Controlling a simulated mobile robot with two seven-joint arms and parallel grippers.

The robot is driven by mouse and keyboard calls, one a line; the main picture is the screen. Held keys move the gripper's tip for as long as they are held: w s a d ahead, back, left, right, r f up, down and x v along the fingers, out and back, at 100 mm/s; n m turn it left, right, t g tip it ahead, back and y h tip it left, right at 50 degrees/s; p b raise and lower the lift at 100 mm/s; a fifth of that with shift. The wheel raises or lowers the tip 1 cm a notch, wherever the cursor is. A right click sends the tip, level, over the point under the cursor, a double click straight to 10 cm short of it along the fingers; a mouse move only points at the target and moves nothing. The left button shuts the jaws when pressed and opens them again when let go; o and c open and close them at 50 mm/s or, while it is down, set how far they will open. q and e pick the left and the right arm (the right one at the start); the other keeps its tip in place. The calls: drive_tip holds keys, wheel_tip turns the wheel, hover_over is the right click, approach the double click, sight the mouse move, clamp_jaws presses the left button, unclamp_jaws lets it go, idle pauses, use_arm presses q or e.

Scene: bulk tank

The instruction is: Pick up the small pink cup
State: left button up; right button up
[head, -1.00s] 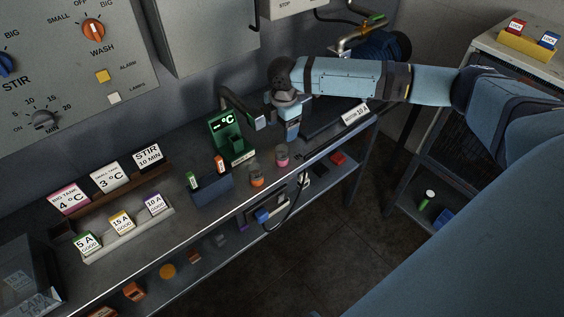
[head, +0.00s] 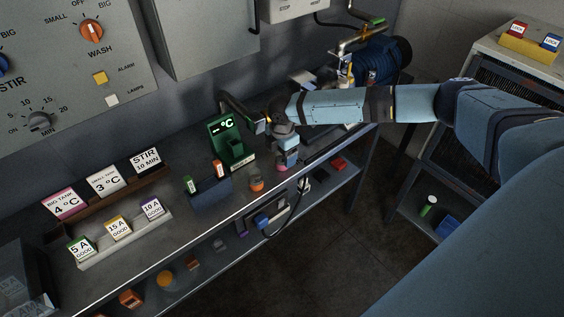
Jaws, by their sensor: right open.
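The small pink cup (head: 282,168) stands on the bench near its front edge, mostly hidden by my right gripper; only a bit of pink shows low down. My right gripper (head: 287,160) points down over the cup, with its fingers at or around it. The fingers are open; whether they touch the cup I cannot tell. A similar small cup with orange in it (head: 257,184) stands just to the left. My left gripper is not in view.
The bench (head: 160,250) runs along the wall. A green °C display (head: 229,143) and a dark blue holder (head: 210,192) with a green and an orange item stand left of the cups. Label cards (head: 107,181) stand further left. A lower shelf holds several items.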

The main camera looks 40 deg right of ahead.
wheel_tip(320, 180, down, 2)
drive_tip(key=shift+f, duration=0.2)
drive_tip(key=c, duration=0.9)
drive_tip(key=shift+r, duration=0.15)
wheel_tip(320, 180, up, 20)
drive_tip(key=p, duration=0.2)
